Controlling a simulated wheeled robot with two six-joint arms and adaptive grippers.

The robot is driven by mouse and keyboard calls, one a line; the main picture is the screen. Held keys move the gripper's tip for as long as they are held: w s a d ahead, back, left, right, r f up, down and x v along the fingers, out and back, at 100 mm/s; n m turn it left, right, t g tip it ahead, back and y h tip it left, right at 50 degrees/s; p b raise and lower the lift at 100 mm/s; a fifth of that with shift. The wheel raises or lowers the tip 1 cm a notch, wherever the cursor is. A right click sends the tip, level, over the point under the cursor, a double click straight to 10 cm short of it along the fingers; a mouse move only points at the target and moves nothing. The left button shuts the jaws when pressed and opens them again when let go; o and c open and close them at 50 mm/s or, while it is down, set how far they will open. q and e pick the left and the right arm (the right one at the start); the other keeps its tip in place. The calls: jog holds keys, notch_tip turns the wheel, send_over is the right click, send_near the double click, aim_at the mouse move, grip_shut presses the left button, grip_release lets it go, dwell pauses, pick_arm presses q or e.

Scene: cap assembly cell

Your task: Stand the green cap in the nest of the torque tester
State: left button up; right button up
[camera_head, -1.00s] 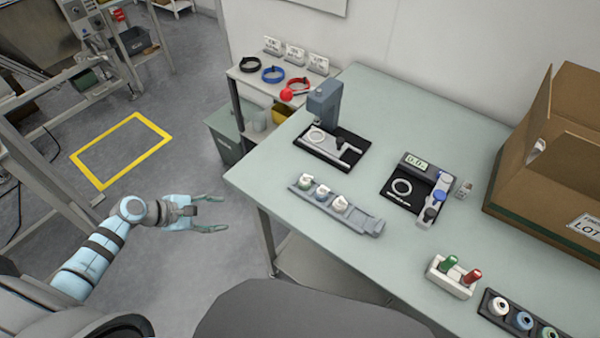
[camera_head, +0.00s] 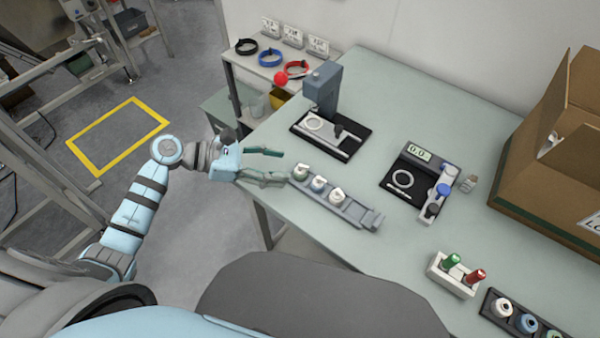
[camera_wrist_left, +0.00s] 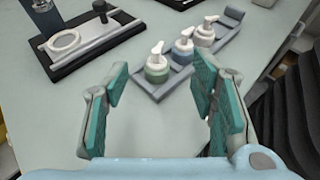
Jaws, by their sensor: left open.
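A green pump-topped cap (camera_head: 299,173) with a white nozzle stands upright at the near-left end of a grey rack on the table. It also shows in the left wrist view (camera_wrist_left: 157,69), beyond the gap between the fingers. My left gripper (camera_head: 283,166) is open and empty at the table's left edge, its fingers pointing towards the green cap, apart from it in the wrist view. The torque tester (camera_head: 428,182), with a 0.0 display and a ring-shaped nest (camera_head: 402,179) on a black base, stands right of the rack. The nest looks empty. My right gripper is not in view.
The grey rack (camera_head: 362,218) also holds a blue and a greyish pump cap. A press-like device (camera_head: 323,88) stands behind it. Bare table lies between the devices.

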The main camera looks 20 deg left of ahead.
aim_at(295, 172)
pick_arm(q)
jog(key=x, duration=0.5)
jog(key=shift+w, duration=0.35)
jog(key=shift+s+r, duration=0.15)
jog(key=shift+c, duration=0.5)
jog(key=c, duration=0.9)
